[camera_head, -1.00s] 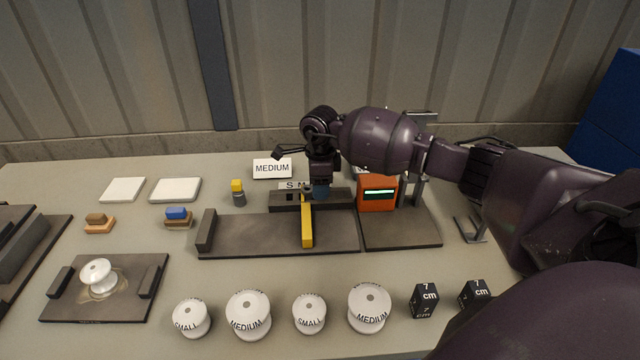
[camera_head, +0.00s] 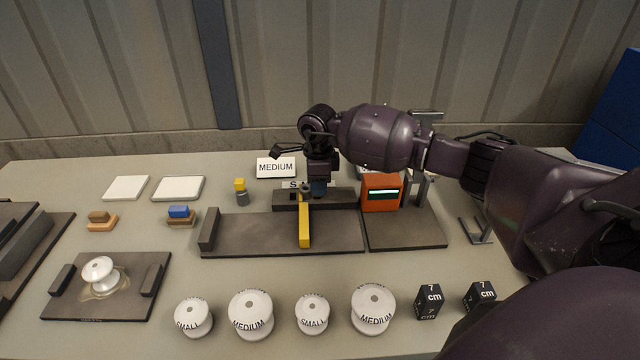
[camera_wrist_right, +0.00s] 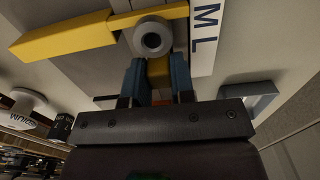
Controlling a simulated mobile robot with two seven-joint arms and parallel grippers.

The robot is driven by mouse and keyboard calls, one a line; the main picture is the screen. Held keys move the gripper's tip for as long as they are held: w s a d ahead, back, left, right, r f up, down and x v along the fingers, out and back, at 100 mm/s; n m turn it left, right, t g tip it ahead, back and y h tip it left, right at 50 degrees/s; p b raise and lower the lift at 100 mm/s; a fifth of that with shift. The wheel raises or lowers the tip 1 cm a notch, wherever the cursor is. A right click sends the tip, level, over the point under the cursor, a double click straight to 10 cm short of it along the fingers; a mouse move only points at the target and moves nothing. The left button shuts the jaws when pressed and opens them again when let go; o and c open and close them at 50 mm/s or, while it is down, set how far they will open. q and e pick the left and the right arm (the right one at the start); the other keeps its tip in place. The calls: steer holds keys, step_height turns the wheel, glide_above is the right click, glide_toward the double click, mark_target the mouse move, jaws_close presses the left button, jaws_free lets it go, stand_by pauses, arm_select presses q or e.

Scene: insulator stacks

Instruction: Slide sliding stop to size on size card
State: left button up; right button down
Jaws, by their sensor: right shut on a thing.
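The sliding stop is a yellow bar (camera_head: 304,226) with a grey knob, lying across the dark measuring base (camera_head: 250,236). The bar (camera_wrist_right: 68,36) and the round grey knob (camera_wrist_right: 152,38) also show in the right wrist view. My right gripper (camera_head: 318,191) is behind the bar, shut on the stop; its blue fingers (camera_wrist_right: 157,85) stand either side of a yellow part below the knob. The size card (camera_head: 275,168) reads MEDIUM and stands behind the base. A white scale strip (camera_wrist_right: 206,30) shows M and L; in the head view the arm covers most of it.
An orange device (camera_head: 381,192) with a green display stands right of the stop. White labelled spools (camera_head: 251,315) and black cm cubes (camera_head: 429,301) line the front edge. A white spool (camera_head: 98,271) sits on the left plate. The base left of the bar is clear.

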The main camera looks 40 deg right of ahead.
steer(key=c, duration=1)
jaws_free()
steer(key=shift+c, duration=0.2)
arm_select(q)
steer(key=shift+s+f, duration=0.1)
steer(key=shift+s, duration=0.15)
arm_select(e)
steer(key=shift+o, duration=0.4)
arm_select(q)
steer(key=shift+s, duration=0.1)
arm_select(e)
steer(key=shift+r, duration=0.1)
arm_select(q)
steer(key=shift+a, duration=0.1)
arm_select(e)
step_height(320, 180, up, 11)
